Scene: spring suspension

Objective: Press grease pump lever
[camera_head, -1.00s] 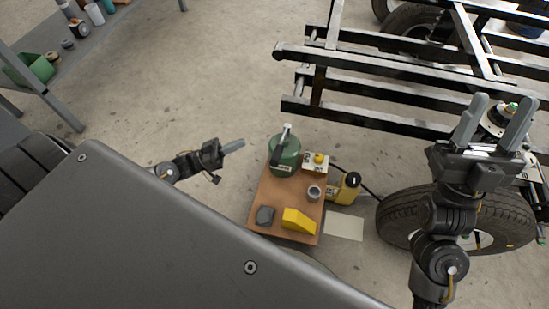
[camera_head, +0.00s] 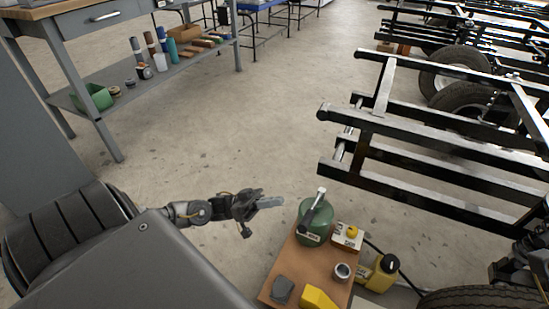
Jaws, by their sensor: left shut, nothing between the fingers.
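The grease pump is a green cylindrical canister (camera_head: 313,232) standing upright at the back left of a small brown board or cart top (camera_head: 282,268). Its dark lever (camera_head: 310,216) slants across the top, by a pale upright stem (camera_head: 320,194). My left gripper (camera_head: 282,201) is shut and empty, with its fingers pointing right toward the pump. A small gap shows between fingertips and canister, left of the lever. At the right edge, a dark mechanism (camera_head: 515,272) seems to be part of my right arm; its fingers cannot be made out.
A black frame (camera_head: 430,140) spans the right. A workbench (camera_head: 125,124) stands upper left.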

